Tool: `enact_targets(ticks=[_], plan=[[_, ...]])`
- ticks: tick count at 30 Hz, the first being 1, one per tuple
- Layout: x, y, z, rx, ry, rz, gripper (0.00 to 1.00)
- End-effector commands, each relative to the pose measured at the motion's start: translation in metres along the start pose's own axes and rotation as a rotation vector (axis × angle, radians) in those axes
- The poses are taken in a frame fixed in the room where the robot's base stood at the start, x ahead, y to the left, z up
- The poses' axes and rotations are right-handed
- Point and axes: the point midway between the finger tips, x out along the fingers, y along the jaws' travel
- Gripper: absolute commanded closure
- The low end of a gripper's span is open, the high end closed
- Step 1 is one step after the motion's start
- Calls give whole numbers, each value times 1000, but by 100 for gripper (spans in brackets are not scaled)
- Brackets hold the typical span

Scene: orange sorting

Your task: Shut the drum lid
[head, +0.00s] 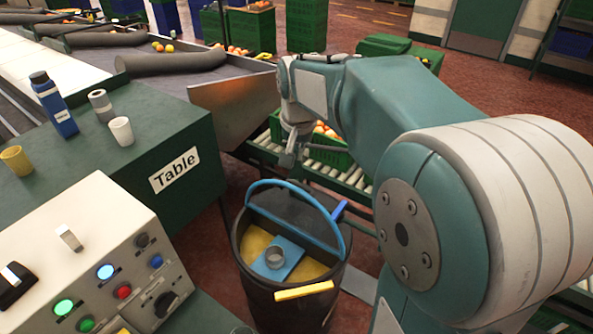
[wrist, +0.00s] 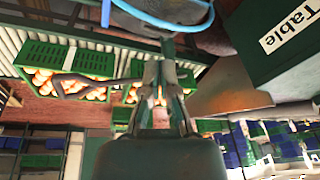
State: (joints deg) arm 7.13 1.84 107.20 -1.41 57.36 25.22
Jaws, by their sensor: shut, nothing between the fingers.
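The dark drum (head: 282,305) stands open below the middle of the head view. Its yellow inside (head: 253,243) shows, with a blue plate (head: 290,270) and a small grey cup-like piece on it. A blue curved bar (head: 284,182) rises over the far side. A dark surface behind it looks like the raised lid (head: 290,205); I cannot tell its exact tilt. In the wrist view, the blue bar (wrist: 215,42) shows at the top edge. My gripper (wrist: 160,92) is shut and empty, apart from the drum; in the head view it hangs beyond the drum.
A green table (head: 180,135) with a bottle, cups and a control box (head: 85,250) stands at left. A roller conveyor (head: 325,175) with green crates of oranges (wrist: 62,75) lies behind the drum. A metal chute (head: 235,105) is close to my gripper.

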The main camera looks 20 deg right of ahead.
Motion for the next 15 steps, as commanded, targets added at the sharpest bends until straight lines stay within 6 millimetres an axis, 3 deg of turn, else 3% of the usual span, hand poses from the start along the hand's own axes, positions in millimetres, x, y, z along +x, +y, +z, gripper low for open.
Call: enact_targets(ticks=[6, 15], plan=[[55, -4, -55, 156, -63, 50, 100], [139, 3, -107, 355, -131, 115, 100]])
